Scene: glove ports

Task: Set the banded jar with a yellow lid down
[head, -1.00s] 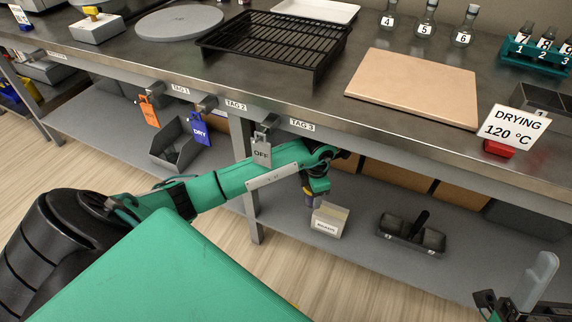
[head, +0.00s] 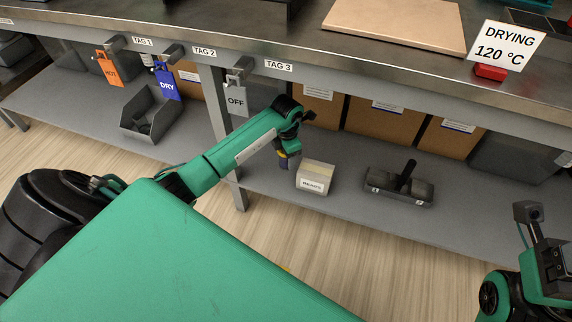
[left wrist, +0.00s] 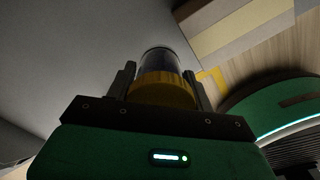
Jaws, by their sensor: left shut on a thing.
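The banded jar shows in the left wrist view as a dark, clear-rimmed body (left wrist: 160,60) with a ribbed yellow lid (left wrist: 162,91) nearest the palm. My left gripper (left wrist: 165,85) is shut on it, a finger on each side of the lid. In the head view my left gripper (head: 288,146) reaches under the bench over the lower shelf (head: 262,172), pointing down, just left of a small labelled box (head: 316,176). The jar is small and mostly hidden there. I cannot tell whether it touches the shelf. My right arm is at the lower right; its fingertips do not show clearly.
A black-handled grey tray (head: 398,188) stands right of the box. Brown cartons (head: 385,122) line the back. A grey bin (head: 150,115) is at left. The OFF tag (head: 237,101) hangs beside my left arm from the bench edge. Bare shelf lies between box and tray.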

